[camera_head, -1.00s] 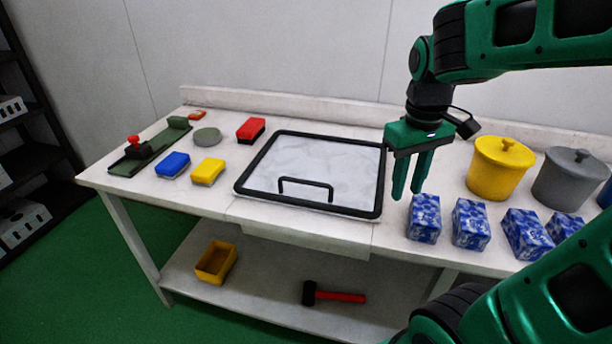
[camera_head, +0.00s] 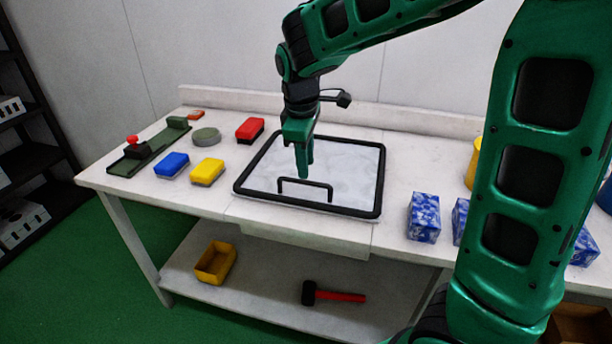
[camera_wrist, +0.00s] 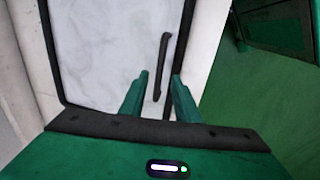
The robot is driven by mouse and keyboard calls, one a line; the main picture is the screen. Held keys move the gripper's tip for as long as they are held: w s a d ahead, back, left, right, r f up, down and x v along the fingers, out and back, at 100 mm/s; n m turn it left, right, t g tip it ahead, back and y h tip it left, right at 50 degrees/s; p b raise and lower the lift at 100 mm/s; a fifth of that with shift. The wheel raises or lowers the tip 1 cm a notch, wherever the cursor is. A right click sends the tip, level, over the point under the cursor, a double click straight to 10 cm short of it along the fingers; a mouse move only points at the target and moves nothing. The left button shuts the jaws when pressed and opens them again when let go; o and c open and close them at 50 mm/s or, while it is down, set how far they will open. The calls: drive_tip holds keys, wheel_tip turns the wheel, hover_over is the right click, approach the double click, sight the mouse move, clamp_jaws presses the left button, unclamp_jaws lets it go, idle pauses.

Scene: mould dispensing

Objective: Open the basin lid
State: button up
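The basin lid (camera_head: 345,165) is a white marbled panel in a black frame, lying flat and closed on the table. It also fills the left of the wrist view (camera_wrist: 95,60). Its black bar handle (camera_head: 306,183) stands near the front edge; in the wrist view the handle (camera_wrist: 162,65) lies ahead of the fingertips, between their lines. My gripper (camera_head: 304,172) points down above the lid, just behind the handle in the head view.
Yellow (camera_head: 207,172), blue (camera_head: 172,165) and red (camera_head: 250,130) blocks lie left of the lid. Blue-patterned boxes (camera_head: 424,218) stand to its right, partly hidden by my arm. A red-handled hammer (camera_head: 335,296) and yellow bin (camera_head: 216,263) lie on the lower shelf.

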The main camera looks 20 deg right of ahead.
sight(307, 183)
drive_tip(key=shift+w+d+f, duration=0.1)
drive_tip(key=shift+w+f, duration=0.05)
drive_tip(key=shift+f, duration=0.7)
drive_tip(key=shift+w+d+f, duration=0.1)
drive_tip(key=shift+d+f, duration=0.05)
drive_tip(key=shift+f, duration=0.75)
drive_tip(key=shift+w+d+f, duration=0.1)
drive_tip(key=shift+w+f, duration=0.05)
drive_tip(key=shift+f, duration=0.7)
drive_tip(key=shift+c, duration=0.6)
